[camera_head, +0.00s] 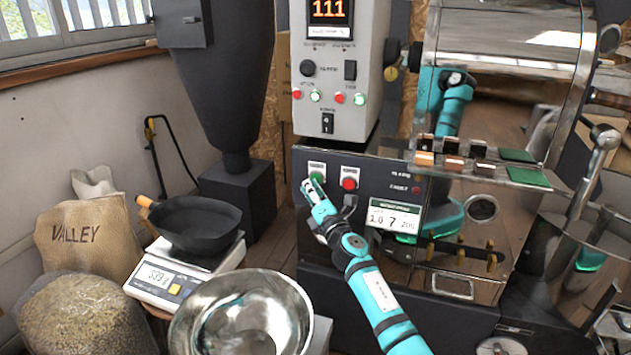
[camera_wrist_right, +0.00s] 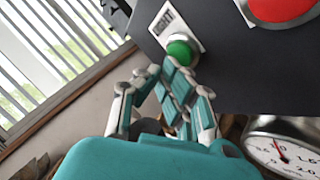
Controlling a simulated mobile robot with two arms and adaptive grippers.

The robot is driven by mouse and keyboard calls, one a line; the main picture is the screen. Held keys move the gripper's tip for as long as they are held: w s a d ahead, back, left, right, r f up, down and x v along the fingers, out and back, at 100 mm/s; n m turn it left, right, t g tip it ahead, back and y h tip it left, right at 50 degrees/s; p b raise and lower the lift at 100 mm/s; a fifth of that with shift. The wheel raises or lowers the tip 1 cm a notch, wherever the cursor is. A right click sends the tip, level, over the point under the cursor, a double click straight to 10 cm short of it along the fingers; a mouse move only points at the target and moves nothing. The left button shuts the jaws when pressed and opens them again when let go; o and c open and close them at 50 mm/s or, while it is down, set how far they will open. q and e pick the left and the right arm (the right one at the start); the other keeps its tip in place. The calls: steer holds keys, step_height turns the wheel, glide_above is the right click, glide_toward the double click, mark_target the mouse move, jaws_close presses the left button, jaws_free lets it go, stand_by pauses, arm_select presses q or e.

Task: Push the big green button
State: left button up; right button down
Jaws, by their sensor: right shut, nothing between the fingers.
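The big green button (camera_head: 317,177) sits on the dark front panel of the roaster, below a white label. In the right wrist view the green button (camera_wrist_right: 181,50) is a round dome under a label ending in "IGHT". My right gripper (camera_head: 307,187) is shut and empty, with its fingertips at the lower left of the button, covering part of it. In the wrist view the fingertips of my right gripper (camera_wrist_right: 168,68) overlap the button's lower edge. I cannot tell whether they touch it. My left gripper is not in view.
A red button (camera_head: 349,184) is just right of the green one. Small red and green buttons sit on the grey control box (camera_head: 341,60) above. A steel bowl (camera_head: 242,318), a scale (camera_head: 168,280) with a black pan (camera_head: 195,222) and a sack (camera_head: 88,235) stand left.

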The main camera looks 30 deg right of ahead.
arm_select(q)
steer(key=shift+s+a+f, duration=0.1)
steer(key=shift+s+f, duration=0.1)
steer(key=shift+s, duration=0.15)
